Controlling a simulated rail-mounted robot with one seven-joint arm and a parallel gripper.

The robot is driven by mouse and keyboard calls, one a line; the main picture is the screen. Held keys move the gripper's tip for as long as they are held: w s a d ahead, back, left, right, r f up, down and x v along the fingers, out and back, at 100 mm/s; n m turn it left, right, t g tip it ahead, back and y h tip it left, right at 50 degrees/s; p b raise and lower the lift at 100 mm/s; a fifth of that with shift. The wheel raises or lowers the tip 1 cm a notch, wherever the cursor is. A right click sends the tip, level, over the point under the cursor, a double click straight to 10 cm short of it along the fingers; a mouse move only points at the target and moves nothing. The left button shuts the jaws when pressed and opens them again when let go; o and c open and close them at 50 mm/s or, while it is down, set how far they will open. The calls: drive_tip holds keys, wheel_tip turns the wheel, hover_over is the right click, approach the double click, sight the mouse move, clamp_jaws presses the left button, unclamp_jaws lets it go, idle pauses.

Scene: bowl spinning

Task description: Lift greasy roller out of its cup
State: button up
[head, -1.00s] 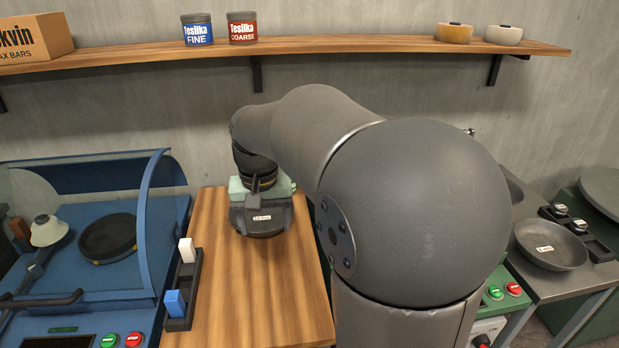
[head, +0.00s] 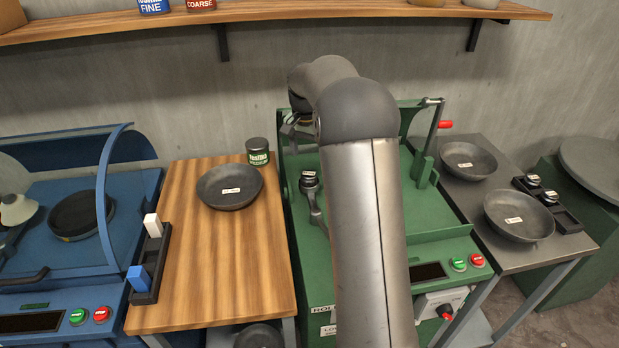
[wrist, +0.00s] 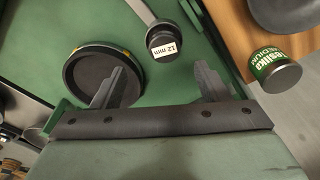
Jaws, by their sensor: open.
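A dark roller with a white "12 mm" label (wrist: 165,42) sits at the end of a grey lever arm (wrist: 140,10) on the green machine. In the head view the labelled roller (head: 310,179) stands at the lever's end, left of my arm. The cup around its lower part is hard to make out. My gripper (wrist: 161,72) is open and empty, its two fingertips apart. I see no contact. In the head view my arm hides most of the gripper.
A black round chuck (wrist: 100,80) lies beside the left finger. The green machine (head: 450,220) has a raised frame at right. A wooden table (head: 235,270) at left holds a dark bowl (head: 228,188) and a green tin (head: 257,151). More bowls (head: 519,215) stand at right.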

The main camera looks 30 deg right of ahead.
sight(309, 173)
wheel_tip(309, 173, down, 3)
drive_tip(key=shift+w+d+r, duration=0.1)
drive_tip(key=shift+d+r, duration=0.05)
drive_tip(key=shift+r, duration=0.05)
drive_tip(key=shift+w+d+f+p, duration=0.1)
drive_tip(key=shift+w+f+p, duration=0.15)
drive_tip(key=shift+f, duration=0.6)
drive_tip(key=shift+w+a+f+p, duration=0.1)
drive_tip(key=shift+f+p, duration=0.2)
drive_tip(key=shift+f, duration=0.55)
drive_tip(key=shift+w+d+f+p, duration=0.1)
drive_tip(key=shift+w+f+p, duration=0.15)
drive_tip(key=shift+f, duration=0.6)
drive_tip(key=c, duration=1.4)
